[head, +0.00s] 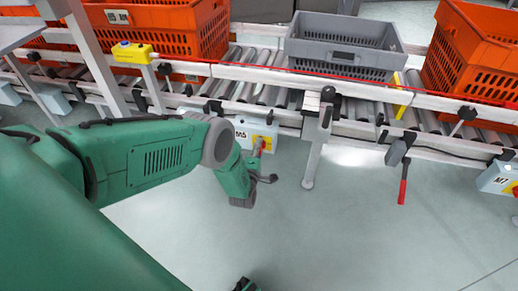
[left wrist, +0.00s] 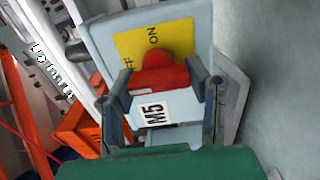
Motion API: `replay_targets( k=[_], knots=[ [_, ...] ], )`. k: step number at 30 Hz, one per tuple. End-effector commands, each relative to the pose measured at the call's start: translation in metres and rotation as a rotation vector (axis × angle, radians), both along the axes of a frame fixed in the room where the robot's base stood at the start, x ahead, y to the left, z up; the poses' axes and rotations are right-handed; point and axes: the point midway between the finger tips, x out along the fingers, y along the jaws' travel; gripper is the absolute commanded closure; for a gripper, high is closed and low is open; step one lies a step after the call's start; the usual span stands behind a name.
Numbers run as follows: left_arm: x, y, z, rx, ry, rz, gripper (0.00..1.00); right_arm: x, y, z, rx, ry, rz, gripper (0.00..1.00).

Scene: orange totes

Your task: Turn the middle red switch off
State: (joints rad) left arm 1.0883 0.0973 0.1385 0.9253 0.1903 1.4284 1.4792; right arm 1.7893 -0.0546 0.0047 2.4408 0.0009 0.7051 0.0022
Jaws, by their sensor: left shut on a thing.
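The middle red switch (left wrist: 160,76) sits on a yellow plate (left wrist: 138,42) marked OFF and ON, on a pale box labelled M5. The box (head: 243,131) hangs below the conveyor in the head view, with the red switch (head: 259,146) on its right side. My left gripper (left wrist: 160,92) is shut on the red switch, a finger on each side of it. In the head view the left gripper (head: 262,165) is at the box and partly hides it. Of my right arm, only a dark tip (head: 245,285) shows at the bottom edge, too little to tell its state.
A roller conveyor (head: 270,92) runs across the back, with orange totes (head: 160,17) and a grey tote (head: 343,52) on it. A conveyor leg (head: 314,160) stands right of the gripper. A red-handled lever (head: 403,184) hangs farther right, near another box (head: 497,178) labelled M7. The floor in front is clear.

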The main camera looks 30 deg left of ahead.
Motion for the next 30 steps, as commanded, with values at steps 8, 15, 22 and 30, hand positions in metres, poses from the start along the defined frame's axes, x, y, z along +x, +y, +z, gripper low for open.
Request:
replay_targets(
  k=[8,15,22,30],
  knots=[
    [-0.002,0.0,-0.003,-0.004,0.008,0.0,0.85,0.0,0.0,0.0,0.0,0.0,0.0,0.6],
    [-0.001,0.0,-0.002,-0.003,0.005,0.001,0.34,0.0,0.0,0.0,0.0,0.0,0.0,0.6],
    [-0.004,-0.001,-0.001,-0.002,0.005,0.001,0.34,-0.001,0.0,0.001,0.0,-0.002,0.0,0.6],
    [-0.045,-0.016,-0.003,-0.004,0.008,0.001,0.34,-0.001,0.0,0.001,0.0,-0.003,0.0,0.6]
  ],
)
